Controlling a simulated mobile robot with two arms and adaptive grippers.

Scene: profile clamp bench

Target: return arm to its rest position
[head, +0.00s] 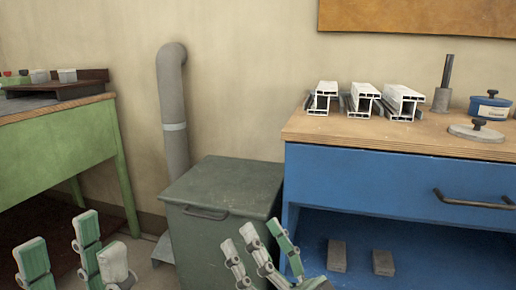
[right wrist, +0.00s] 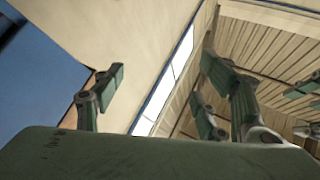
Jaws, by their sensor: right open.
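My left gripper (head: 68,250) is at the bottom left of the head view, fingers pointing up and spread apart, with nothing between them. My right gripper (head: 258,248) is at the bottom centre, in front of the green-grey bin, also with spread fingers and empty. In the right wrist view its fingers (right wrist: 160,85) stand apart with only wall and a slatted wooden surface behind them. Both grippers are clear of the benches. The lower parts of both arms are cut off by the frame.
A blue bench (head: 370,185) on the right carries several white profiles (head: 362,97), a grey post (head: 443,90) and a blue tin (head: 490,106). Two grey blocks (head: 383,262) lie on its lower shelf. A green bench (head: 65,150) stands left. The lidded bin (head: 222,185) and a pipe (head: 173,120) stand between.

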